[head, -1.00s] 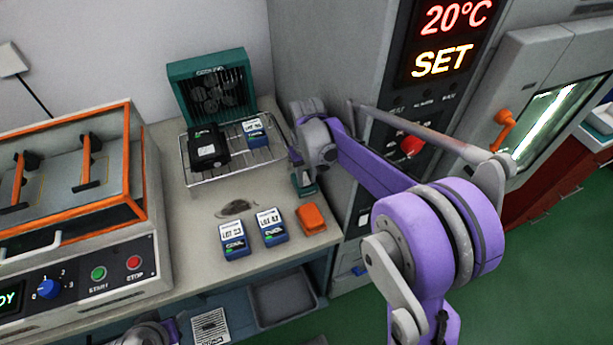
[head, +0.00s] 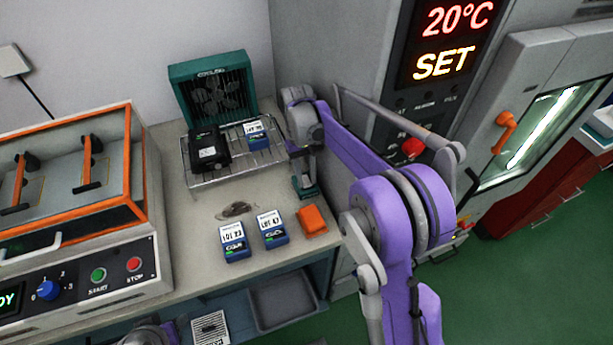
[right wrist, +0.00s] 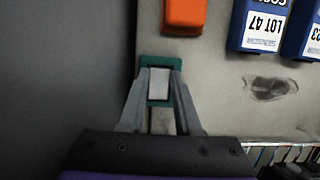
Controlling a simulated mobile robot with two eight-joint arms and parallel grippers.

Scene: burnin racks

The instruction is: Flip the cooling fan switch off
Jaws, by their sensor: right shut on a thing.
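The cooling fan (head: 213,92) is a teal box with a dark grille at the back of the bench, behind a wire rack. The cooling fan switch (head: 306,192) is a small teal block at the bench's right edge, mostly hidden by my right gripper (head: 302,180). In the right wrist view the switch (right wrist: 160,61) shows its teal housing and a pale middle part. The fingers of my right gripper (right wrist: 158,88) are shut on it, one on each side. Which way the switch is set cannot be told. My left gripper is not in view.
The wire rack (head: 207,182) holds a black unit (head: 208,150) and a blue one (head: 256,135). Two blue labelled units (head: 234,240) and an orange block (head: 312,219) lie in front. A tall grey cabinet (head: 330,50) stands close on the right.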

